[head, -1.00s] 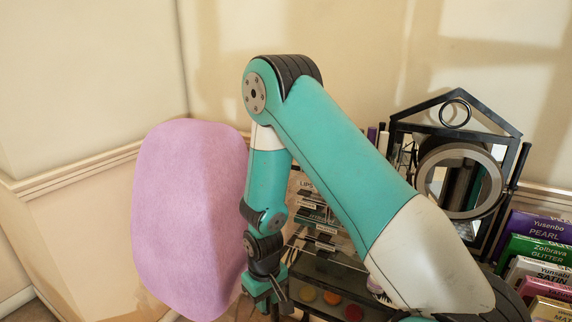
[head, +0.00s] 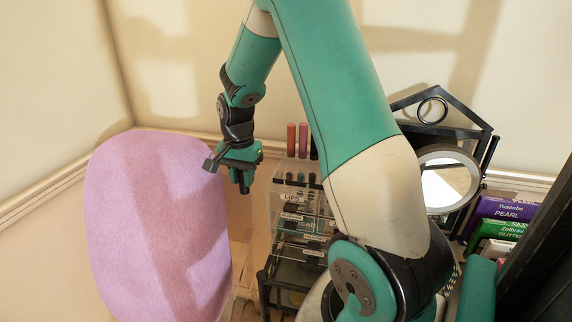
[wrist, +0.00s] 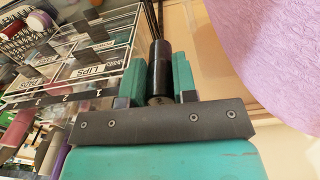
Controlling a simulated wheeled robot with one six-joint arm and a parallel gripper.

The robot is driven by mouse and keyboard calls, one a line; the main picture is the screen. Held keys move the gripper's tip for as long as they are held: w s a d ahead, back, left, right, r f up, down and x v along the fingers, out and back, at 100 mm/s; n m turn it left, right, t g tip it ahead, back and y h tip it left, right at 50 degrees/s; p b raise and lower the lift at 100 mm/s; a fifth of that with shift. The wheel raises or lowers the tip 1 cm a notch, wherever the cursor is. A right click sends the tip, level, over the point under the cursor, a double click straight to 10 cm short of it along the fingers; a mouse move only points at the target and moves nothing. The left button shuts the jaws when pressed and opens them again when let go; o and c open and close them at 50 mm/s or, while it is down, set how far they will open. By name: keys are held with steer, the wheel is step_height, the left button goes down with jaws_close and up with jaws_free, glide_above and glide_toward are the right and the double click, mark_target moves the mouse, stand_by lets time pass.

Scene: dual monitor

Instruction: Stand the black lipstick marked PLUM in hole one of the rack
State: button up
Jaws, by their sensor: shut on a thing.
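My gripper (wrist: 158,85) is shut on a black cylinder, the black lipstick (wrist: 158,68), in the wrist view. A small mark shows on its near end, but I cannot read PLUM. In the head view my gripper (head: 243,180) hangs between the pink chair and the organizer, with a dark piece below the jaws. The rack, as far as I can tell, is the dark strip numbered 1, 2, 3 (wrist: 72,98) at the edge of the clear organizer in the wrist view. Number 1 is nearest the gripper. I cannot see its holes clearly.
A clear organizer (head: 286,207) labelled LIPS has red (head: 291,140) and pink (head: 303,140) lipsticks above it. A pink chair back (head: 160,230) stands left. A round mirror (head: 447,183) and several labelled boxes (head: 507,208) are right. My arm hides part of the organizer.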

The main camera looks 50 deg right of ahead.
steer(key=s+d+r+m+p, duration=0.3)
steer(key=d+r+m, duration=0.2)
steer(key=r, duration=0.6)
steer(key=s+d+r+m+p, duration=0.35)
steer(key=r+m, duration=0.25)
steer(key=r, duration=0.4)
steer(key=f+p, duration=0.1)
steer(key=f, duration=0.5)
steer(key=f+p, duration=0.1)
steer(key=f, duration=0.5)
steer(key=f+p, duration=0.1)
steer(key=f, duration=0.6)
steer(key=shift+d+f, duration=0.1)
steer(key=shift+d, duration=0.3)
steer(key=o, duration=0.9)
